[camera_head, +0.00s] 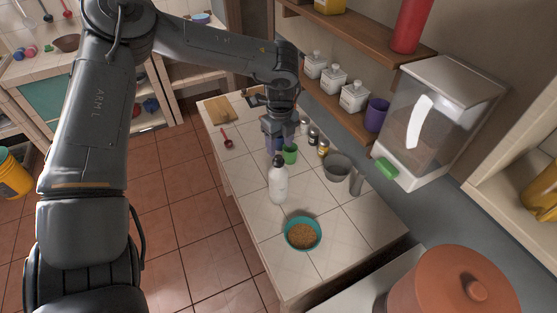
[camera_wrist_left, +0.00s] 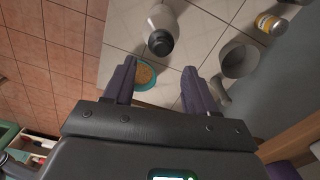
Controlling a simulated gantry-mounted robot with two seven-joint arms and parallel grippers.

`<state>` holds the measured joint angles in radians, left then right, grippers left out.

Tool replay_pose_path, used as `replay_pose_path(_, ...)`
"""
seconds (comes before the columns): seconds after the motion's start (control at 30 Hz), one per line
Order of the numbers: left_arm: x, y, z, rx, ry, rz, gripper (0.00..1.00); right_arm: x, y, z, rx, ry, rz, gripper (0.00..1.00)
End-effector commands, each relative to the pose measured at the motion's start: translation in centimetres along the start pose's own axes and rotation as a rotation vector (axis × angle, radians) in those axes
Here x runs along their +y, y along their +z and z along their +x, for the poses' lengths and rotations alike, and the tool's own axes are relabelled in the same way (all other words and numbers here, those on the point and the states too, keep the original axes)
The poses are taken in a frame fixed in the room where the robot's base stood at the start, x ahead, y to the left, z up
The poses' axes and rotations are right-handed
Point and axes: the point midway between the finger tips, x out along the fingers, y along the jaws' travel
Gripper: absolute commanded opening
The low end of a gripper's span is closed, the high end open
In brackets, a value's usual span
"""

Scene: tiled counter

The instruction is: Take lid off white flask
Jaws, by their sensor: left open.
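The white flask (camera_head: 279,187) stands upright on the tiled counter, with a dark lid (camera_head: 279,160) on its top. In the left wrist view the flask (camera_wrist_left: 168,20) is ahead of the fingers, its dark lid (camera_wrist_left: 160,43) facing the camera. My left gripper (camera_head: 279,143) is behind the flask in the head view, above the counter and apart from the lid. In the left wrist view its two fingers (camera_wrist_left: 158,66) are spread with nothing between them. My right gripper is in neither view.
A teal bowl of grain (camera_head: 303,220) stands in front of the flask. A shelf with white canisters (camera_head: 333,79) borders the counter. The front right counter is clear.

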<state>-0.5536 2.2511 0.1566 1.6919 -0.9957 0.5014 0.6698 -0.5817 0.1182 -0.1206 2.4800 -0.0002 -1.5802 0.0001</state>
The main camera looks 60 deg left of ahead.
Motion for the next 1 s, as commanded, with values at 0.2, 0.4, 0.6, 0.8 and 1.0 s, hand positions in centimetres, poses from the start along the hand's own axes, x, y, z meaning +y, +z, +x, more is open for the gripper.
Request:
replay_pose_path(0.2,0.1,0.2,1.0,0.001,0.003,0.000,0.57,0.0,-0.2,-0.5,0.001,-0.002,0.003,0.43)
replay_pose_path(0.4,0.1,0.8,3.3,0.001,0.003,-0.001,0.57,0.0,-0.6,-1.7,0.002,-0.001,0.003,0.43)
replay_pose_path(0.6,0.0,0.8,5.2,0.000,0.001,0.000,0.57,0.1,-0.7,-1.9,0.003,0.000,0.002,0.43)
replay_pose_path(0.8,0.0,0.7,5.6,0.001,-0.002,0.000,0.57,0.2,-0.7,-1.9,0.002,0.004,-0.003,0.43)
replay_pose_path(1.0,0.0,0.7,5.6,0.001,-0.001,0.000,0.43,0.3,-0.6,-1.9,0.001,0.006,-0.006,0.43)
